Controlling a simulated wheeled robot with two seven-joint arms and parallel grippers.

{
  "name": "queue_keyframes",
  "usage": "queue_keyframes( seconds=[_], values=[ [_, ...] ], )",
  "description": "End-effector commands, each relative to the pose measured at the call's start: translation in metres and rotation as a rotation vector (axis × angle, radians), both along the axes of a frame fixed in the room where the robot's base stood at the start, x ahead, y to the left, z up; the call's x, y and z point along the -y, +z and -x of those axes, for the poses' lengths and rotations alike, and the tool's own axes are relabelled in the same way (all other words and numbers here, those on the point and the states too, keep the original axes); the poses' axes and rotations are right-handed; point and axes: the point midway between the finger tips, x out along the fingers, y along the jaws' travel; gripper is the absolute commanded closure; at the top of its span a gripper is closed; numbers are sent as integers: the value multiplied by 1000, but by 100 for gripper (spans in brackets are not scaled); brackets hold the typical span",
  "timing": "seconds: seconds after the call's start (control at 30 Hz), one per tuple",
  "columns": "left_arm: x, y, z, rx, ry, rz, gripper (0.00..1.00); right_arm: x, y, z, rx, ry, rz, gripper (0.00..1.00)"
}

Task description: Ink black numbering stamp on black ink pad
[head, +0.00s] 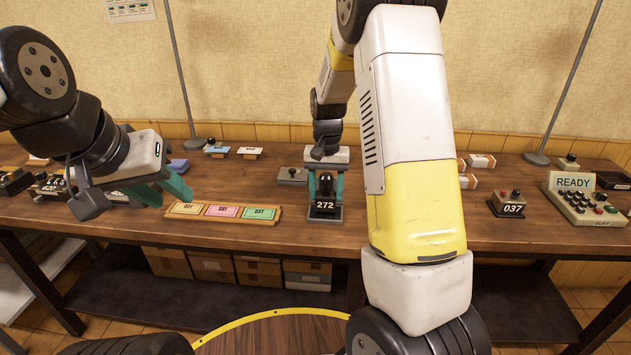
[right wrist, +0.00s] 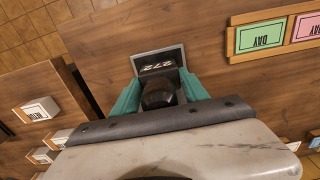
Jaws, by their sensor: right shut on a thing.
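The black numbering stamp (head: 325,207) shows the number 272 and stands upright near the middle of the table. My right gripper (head: 325,185) is shut on it from above, with a teal finger on each side. In the right wrist view the stamp (right wrist: 158,70) sits between the fingers, its number plate towards the table's front edge. I cannot tell whether its base touches the table. My left gripper (head: 160,192) is open and empty, above the table at the left. I cannot clearly identify the black ink pad; a dark grey box with a knob (head: 292,176) lies just left of the stamp.
A wooden tray (head: 262,222) with yellow, pink and green DAY cards lies left of the stamp. A stamp reading 037 (head: 508,205) and a READY console (head: 583,204) stand at the right. Other stamps (head: 48,186) stand far left.

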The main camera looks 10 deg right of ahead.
Motion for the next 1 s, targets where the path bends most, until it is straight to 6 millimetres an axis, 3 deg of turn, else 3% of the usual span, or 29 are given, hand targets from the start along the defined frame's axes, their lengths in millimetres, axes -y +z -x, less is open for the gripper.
queue_keyframes(
  seconds=[0.37, 1.0],
  values=[
    [0, 0, 0, 0, 0, 0, 64, 0, 2, 0, 0, 0, 0, 82],
    [0, 0, 0, 0, 0, 0, 64, 0, 53, 0, 2, 1, 0, 82]
  ],
)
